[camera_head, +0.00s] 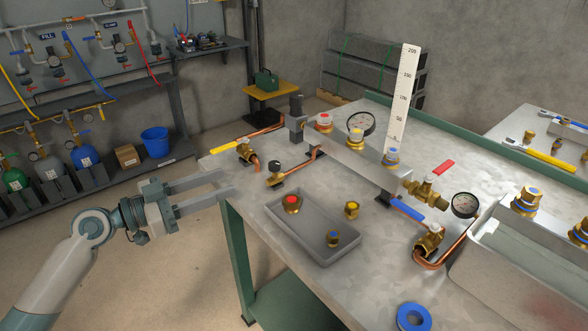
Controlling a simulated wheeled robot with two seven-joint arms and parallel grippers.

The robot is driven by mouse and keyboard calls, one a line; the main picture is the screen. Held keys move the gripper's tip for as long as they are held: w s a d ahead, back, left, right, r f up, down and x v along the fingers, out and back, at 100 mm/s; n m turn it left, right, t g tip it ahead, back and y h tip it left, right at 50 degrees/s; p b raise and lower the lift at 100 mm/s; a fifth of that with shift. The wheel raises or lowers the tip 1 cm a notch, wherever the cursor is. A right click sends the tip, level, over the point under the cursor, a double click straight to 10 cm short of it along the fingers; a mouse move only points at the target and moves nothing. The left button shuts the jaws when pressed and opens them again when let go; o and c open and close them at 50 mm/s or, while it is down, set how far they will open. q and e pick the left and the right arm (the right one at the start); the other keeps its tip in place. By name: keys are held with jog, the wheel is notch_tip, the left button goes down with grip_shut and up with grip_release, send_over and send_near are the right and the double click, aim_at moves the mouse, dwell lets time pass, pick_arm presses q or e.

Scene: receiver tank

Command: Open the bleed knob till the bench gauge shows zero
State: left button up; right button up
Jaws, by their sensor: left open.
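My left gripper (229,184) comes in from the left. It is open and empty, with its fingertips by the left edge of the metal bench (390,275). A small black knob (275,165) sits on a brass fitting on a copper pipe, to the right of and slightly beyond the fingertips, apart from them. I cannot tell whether it is the bleed knob. One dial gauge (465,205) stands at the right by a blue-handled valve (408,209). Another gauge (361,123) stands behind the manifold block (350,157). Both needles are too small to read. My right gripper is out of view.
A grey tray (314,252) holds brass fittings; a yellow-topped fitting (351,209) stands beside it. A yellow-handled valve (243,149) is at the bench's left corner. An upright white scale (402,100) stands behind the manifold. A blue ring (413,318) lies at the front. A water tank (520,265) is at right.

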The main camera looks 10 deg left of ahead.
aim_at(274, 166)
pick_arm(q)
jog(key=p+x, duration=0.5)
jog(key=x, duration=1.2)
jog(key=shift+w+d, duration=0.15)
jog(key=shift+d, duration=0.3)
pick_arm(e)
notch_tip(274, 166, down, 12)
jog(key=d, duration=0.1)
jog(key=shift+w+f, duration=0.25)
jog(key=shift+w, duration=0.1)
pick_arm(q)
grip_shut()
